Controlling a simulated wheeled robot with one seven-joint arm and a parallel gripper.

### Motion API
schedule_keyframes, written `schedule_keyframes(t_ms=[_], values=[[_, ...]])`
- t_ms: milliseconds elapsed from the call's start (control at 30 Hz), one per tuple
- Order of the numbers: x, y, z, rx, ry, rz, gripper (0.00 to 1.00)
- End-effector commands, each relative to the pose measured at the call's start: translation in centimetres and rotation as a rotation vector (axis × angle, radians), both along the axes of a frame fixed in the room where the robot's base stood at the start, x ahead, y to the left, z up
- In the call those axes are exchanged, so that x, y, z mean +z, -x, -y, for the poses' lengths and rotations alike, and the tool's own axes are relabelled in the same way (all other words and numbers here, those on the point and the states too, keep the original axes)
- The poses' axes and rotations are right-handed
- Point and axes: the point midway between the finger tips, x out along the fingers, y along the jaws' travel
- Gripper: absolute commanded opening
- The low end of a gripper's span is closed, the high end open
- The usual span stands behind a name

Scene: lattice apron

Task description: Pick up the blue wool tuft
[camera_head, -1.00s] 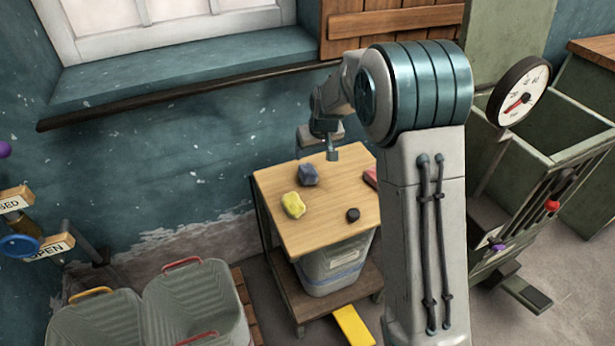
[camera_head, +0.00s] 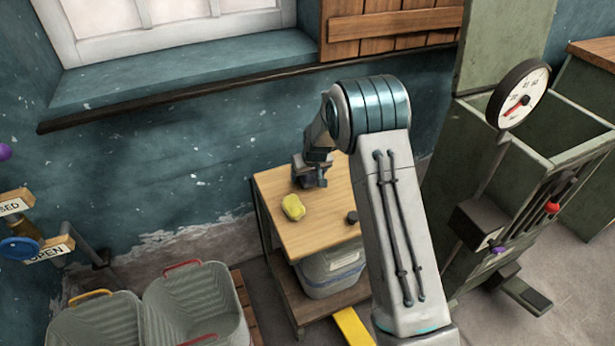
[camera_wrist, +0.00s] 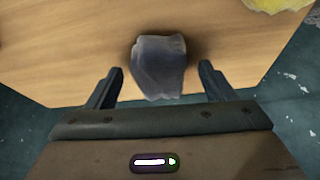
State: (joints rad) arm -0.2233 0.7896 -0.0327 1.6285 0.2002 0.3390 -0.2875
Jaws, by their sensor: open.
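The blue wool tuft (camera_wrist: 160,68) is a grey-blue lump on the wooden table (camera_head: 268,182). In the wrist view it sits between and just beyond the fingertips of my gripper (camera_wrist: 162,75). My gripper is open, with one finger on each side of the tuft and a gap on both sides. In the head view my gripper (camera_head: 312,182) is low over the back of the table, and my arm hides the tuft there.
A yellow tuft (camera_head: 293,207) lies on the table near its left side; it also shows in the wrist view (camera_wrist: 275,4). A small dark round thing (camera_head: 352,217) lies to the right. Grey bins (camera_head: 195,300) stand at lower left. A dial gauge (camera_head: 522,95) stands at right.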

Motion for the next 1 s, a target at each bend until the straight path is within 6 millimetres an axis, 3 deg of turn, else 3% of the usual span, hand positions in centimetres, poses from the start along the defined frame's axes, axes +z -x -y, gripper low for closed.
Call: schedule_keyframes(t_ms=[267,433,467,833,1000], values=[[-0.3,-0.1,0.0,0.0,0.0,0.0,0.76],[-0.3,-0.1,0.0,0.0,0.0,0.0,0.32],[-0.3,-0.1,0.0,0.0,0.0,0.0,0.29],[-0.1,-0.1,0.0,0.0,0.0,0.001,0.28],[1.0,-0.1,0.0,0.0,0.0,0.001,0.28]])
